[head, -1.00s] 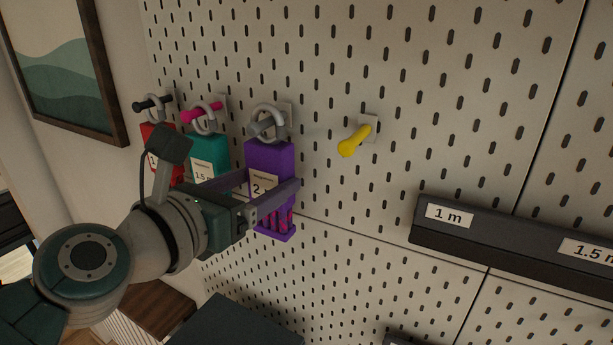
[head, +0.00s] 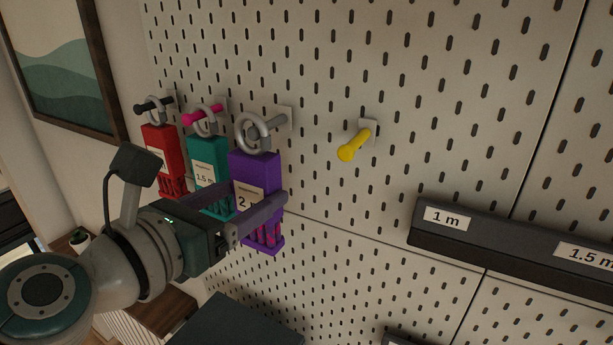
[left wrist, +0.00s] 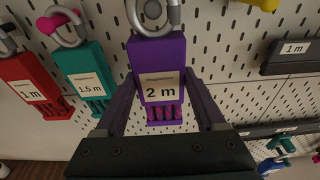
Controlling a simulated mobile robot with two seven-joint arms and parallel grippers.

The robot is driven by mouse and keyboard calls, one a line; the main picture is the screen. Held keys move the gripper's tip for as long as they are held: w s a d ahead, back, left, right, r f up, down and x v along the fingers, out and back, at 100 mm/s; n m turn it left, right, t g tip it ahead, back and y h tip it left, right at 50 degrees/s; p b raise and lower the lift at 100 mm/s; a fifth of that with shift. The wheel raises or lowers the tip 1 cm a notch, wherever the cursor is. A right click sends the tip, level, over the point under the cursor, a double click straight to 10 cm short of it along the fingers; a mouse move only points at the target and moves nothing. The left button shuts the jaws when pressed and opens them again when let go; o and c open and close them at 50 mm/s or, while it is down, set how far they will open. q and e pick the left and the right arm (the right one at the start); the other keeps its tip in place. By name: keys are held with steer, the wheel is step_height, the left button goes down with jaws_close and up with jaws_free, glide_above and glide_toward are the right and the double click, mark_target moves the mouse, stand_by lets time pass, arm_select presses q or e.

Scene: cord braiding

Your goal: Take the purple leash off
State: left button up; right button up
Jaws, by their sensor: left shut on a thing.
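The purple leash (head: 255,172), a flat holder with a "2 m" label and a grey ring (head: 241,122) on top, is held by my left gripper (head: 272,203). The gripper is shut across its lower half. In the left wrist view the purple leash (left wrist: 158,60) hangs upright between the two fingers. The ring is at the outer end of the grey peg (head: 275,122). I cannot tell if the peg tip is still inside the ring. My right gripper is not in view.
A teal leash (head: 207,172) on a pink peg and a red leash (head: 160,155) on a black peg hang close on the left. A yellow peg (head: 355,145) sticks out bare on the right. A dark labelled rail (head: 500,236) is fixed to the pegboard farther right.

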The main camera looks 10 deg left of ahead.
arm_select(q)
steer(key=shift+f+v, duration=0.15)
steer(key=shift+v, duration=0.75)
steer(key=shift+f+v, duration=0.15)
steer(key=shift+v, duration=0.75)
